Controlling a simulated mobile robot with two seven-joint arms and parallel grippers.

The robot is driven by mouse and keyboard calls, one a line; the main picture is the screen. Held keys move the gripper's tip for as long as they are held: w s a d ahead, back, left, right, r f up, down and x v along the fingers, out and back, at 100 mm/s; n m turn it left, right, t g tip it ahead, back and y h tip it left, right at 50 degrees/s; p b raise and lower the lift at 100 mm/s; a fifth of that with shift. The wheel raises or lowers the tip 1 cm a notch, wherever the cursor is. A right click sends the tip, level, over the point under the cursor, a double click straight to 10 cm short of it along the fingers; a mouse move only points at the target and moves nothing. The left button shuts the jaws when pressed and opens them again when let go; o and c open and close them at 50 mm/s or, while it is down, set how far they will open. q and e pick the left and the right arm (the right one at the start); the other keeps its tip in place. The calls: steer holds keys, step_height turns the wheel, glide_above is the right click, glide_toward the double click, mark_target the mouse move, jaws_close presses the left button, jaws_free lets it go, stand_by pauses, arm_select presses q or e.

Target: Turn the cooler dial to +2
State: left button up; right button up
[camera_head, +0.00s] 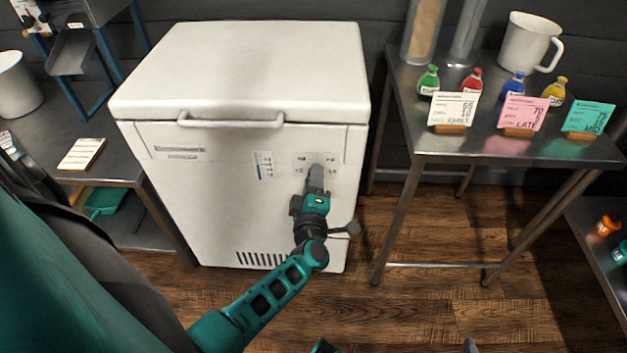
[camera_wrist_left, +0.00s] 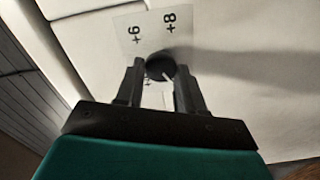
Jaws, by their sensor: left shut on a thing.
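The cooler (camera_head: 230,190) is a white chest with a shut lid and a front handle (camera_head: 230,122). Its dial (camera_wrist_left: 160,66) is dark and round, on a pale plate (camera_wrist_left: 132,34) at the upper right of the front. My left gripper (camera_head: 316,170) is shut on the dial, one finger on each side in the left wrist view. A short white mark on the dial points to the lower right in that view. The +6 and +8 labels show beyond the dial; a lower label is partly hidden. The fingers cover the dial in the head view. My right gripper cannot be made out.
A steel table (camera_head: 420,130) at right holds several small bottles, a white jug (camera_head: 528,42) and three cards on wooden stands. A grey bench (camera_head: 115,165) with a notepad (camera_head: 82,154) stands at left. Wooden floor (camera_head: 420,310) is open in front.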

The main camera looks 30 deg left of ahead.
arm_select(q)
steer(key=o, duration=1)
